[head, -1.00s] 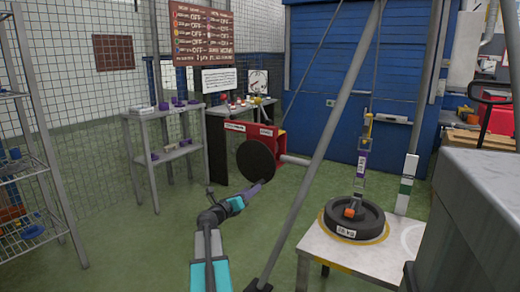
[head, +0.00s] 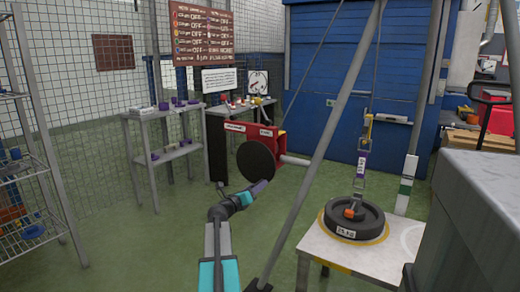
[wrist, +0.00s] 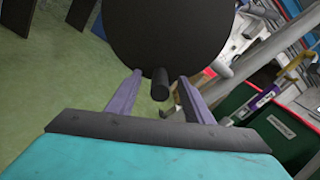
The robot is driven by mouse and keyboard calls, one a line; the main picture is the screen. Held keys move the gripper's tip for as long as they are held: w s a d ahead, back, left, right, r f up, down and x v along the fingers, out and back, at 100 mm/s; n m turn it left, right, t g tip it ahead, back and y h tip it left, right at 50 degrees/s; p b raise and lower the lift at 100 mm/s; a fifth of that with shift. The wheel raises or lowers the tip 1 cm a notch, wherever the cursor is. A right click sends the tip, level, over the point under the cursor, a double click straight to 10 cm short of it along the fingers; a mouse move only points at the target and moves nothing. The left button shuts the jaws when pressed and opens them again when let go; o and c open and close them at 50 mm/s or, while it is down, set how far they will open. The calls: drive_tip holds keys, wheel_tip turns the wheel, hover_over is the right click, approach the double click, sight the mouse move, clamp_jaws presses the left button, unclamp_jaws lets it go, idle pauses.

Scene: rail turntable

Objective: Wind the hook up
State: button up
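The winch is a red housing (head: 289,147) with a black crank disc (head: 256,161) facing me. In the wrist view the disc (wrist: 165,35) fills the top, and a short black handle peg (wrist: 161,85) sticks out near its lower edge. My gripper (head: 263,184) is at the disc's lower edge. In the wrist view its purple fingers (wrist: 160,77) are open, one on each side of the peg with gaps. A cable runs down to a yellow hook block (head: 368,122) with a purple tag below it. Under this, a black weight (head: 364,223) with an orange handle (head: 353,212) sits on the table.
A grey slanted post (head: 318,140) stands between the winch and the white-topped table (head: 330,248). Grey shelves (head: 172,153) stand behind on the left, and a wire rack (head: 30,190) at far left. Green floor is clear around my arm.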

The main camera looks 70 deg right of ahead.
clamp_jaws()
drive_tip(key=shift+w+f, duration=0.1)
drive_tip(key=w+m+b, duration=0.1)
drive_tip(key=m+b, duration=0.1)
drive_tip(key=b, duration=0.1)
drive_tip(key=w+m+b, duration=0.1)
drive_tip(key=b, duration=0.1)
drive_tip(key=shift+w+d+f, duration=0.35)
idle(0.3)
drive_tip(key=shift+w+m, duration=0.15)
drive_tip(key=shift+m, duration=0.15)
drive_tip(key=shift+w+d+f+m+b, duration=0.15)
drive_tip(key=shift+w+m+b, duration=0.4)
drive_tip(key=shift+b, duration=0.5)
drive_tip(key=shift+w+d+m+b, duration=0.2)
drive_tip(key=shift+w+m+b, duration=0.4)
drive_tip(key=shift+m+b, duration=0.6)
drive_tip(key=shift+w+b, duration=0.15)
drive_tip(key=shift+b, duration=0.15)
